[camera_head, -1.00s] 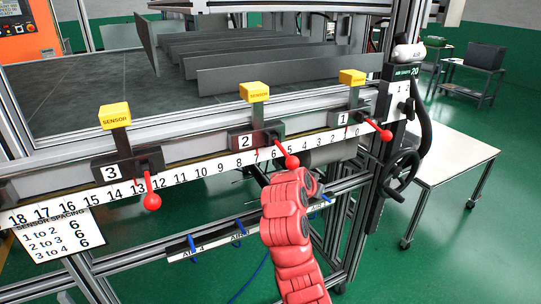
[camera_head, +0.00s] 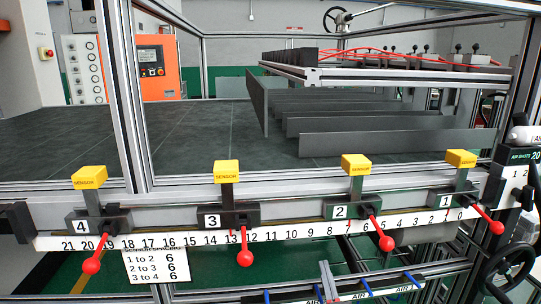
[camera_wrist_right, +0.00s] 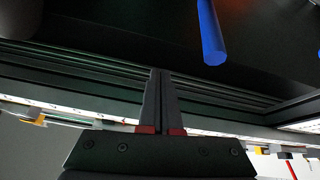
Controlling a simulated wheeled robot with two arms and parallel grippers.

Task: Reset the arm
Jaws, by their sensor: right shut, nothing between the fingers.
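My right gripper (camera_head: 326,270) shows at the bottom of the head view, its two grey fingers upright and close together, below the numbered ruler. In the right wrist view the fingers (camera_wrist_right: 160,75) are shut with nothing between them. They point toward the machine frame, and a blue lever (camera_wrist_right: 211,35) is seen above and right of them, apart from them. Most of the right arm is below the head view. My left gripper is not in view.
Sensor blocks with yellow tops (camera_head: 227,172) and red-knobbed levers (camera_head: 386,243) line the rail above the numbered ruler (camera_head: 290,235). Blue levers (camera_head: 367,288) sit on the lower air bar. A black handwheel (camera_head: 508,272) is at the right edge.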

